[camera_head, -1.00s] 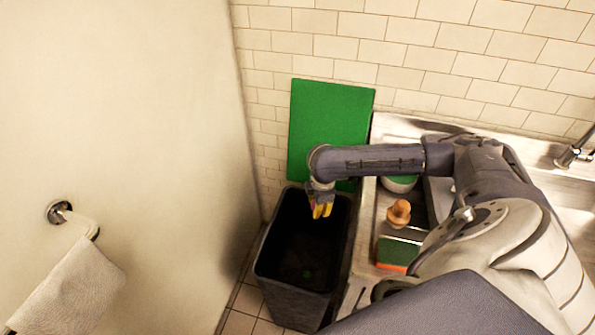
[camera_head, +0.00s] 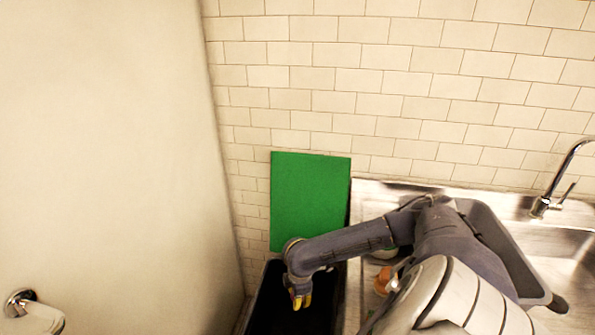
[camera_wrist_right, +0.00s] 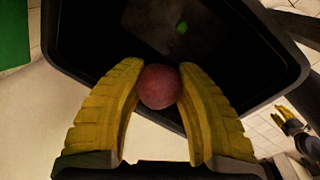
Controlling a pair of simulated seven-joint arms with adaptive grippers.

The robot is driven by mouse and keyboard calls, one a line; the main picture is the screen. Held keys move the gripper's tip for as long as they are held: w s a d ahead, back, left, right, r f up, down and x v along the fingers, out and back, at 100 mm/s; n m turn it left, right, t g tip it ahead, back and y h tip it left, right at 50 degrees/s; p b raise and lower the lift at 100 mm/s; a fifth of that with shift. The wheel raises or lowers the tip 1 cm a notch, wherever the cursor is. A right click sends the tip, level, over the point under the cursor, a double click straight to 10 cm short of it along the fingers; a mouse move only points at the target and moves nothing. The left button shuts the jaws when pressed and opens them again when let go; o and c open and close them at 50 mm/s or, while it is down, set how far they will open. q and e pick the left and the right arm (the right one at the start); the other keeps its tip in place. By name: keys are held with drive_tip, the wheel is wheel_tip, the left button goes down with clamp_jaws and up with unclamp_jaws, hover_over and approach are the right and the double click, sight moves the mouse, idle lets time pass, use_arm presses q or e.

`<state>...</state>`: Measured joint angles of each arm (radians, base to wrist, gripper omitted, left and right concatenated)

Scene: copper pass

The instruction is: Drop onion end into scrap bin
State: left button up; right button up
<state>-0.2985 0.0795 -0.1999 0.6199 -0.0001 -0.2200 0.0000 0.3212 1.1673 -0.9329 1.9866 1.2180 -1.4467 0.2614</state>
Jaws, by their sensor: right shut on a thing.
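My right gripper (camera_head: 300,299) hangs over the opening of the dark scrap bin (camera_head: 262,302) in the head view. In the right wrist view its two yellow fingers (camera_wrist_right: 160,100) are shut on a round reddish-brown onion end (camera_wrist_right: 159,87). The onion end is between the fingertips, with the bin (camera_wrist_right: 240,95) below and beyond it. In the head view I cannot make out the onion end. My left gripper (camera_wrist_right: 287,115) seems to show small at the right edge of the wrist view, with yellow fingers; its opening is unclear.
A small green scrap (camera_wrist_right: 182,27) lies inside the bin. A green board (camera_head: 310,200) leans on the tiled wall behind the bin. A steel sink counter with a faucet (camera_head: 545,205) stands to the right. A pale wall with a rail (camera_head: 25,303) is at the left.

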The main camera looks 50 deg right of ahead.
drive_tip(key=shift+f, duration=1)
drive_tip(key=o, duration=1.1)
drive_tip(key=r, duration=0.4)
drive_tip(key=s+r, duration=0.1)
drive_tip(key=r, duration=0.3)
drive_tip(key=a+r, duration=0.1)
drive_tip(key=r, duration=0.3)
drive_tip(key=shift+s, duration=0.25)
